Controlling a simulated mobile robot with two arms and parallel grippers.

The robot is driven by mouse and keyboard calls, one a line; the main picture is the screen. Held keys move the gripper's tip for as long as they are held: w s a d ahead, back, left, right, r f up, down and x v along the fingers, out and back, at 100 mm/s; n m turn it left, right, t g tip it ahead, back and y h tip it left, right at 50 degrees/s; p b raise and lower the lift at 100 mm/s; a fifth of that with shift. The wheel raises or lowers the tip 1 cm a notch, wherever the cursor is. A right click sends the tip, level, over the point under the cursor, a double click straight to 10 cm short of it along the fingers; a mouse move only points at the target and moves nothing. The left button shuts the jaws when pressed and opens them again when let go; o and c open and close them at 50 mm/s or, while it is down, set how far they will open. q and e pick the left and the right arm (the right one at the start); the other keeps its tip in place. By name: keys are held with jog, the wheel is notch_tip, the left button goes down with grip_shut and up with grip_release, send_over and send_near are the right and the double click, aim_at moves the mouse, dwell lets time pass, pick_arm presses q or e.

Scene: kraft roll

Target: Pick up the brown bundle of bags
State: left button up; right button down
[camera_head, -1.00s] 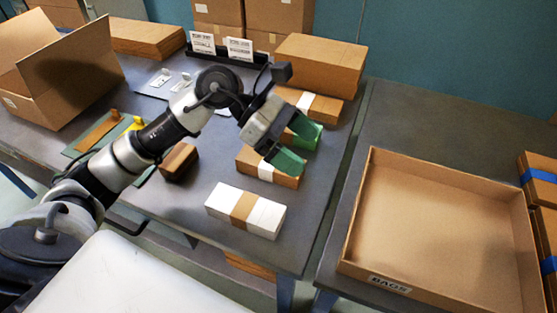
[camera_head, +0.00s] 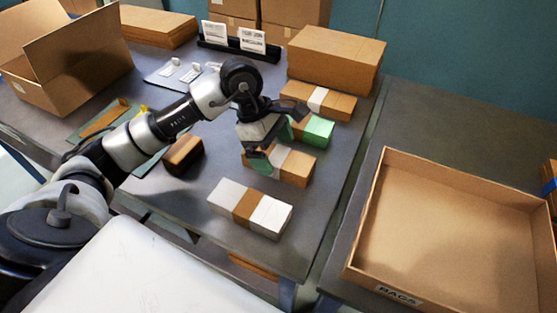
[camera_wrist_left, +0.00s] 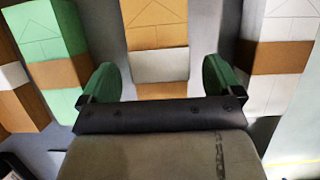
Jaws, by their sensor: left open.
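The brown bundle of bags (camera_head: 298,169) has a white band and lies on the grey table, between a green bundle (camera_head: 318,130) and a white bundle (camera_head: 270,214), both with brown bands. My left gripper (camera_head: 275,149) is open with green fingers and points down over the left part of the brown bundle, hiding some of it. In the left wrist view the brown bundle (camera_wrist_left: 155,22) runs between the lines of the two open fingers (camera_wrist_left: 160,80). I cannot tell the exact height gap. My right gripper is out of view.
Another brown bundle with a white band (camera_head: 338,107) lies behind the green one, before a closed carton (camera_head: 335,62). A dark-sided brown block (camera_head: 184,154) sits left of my gripper. An empty open box labelled BAGS (camera_head: 458,172) stands on the right table.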

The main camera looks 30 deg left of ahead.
pick_arm(q)
jog(key=shift+x, duration=1.45)
jog(key=c, duration=1.1)
jog(key=shift+r, duration=0.1)
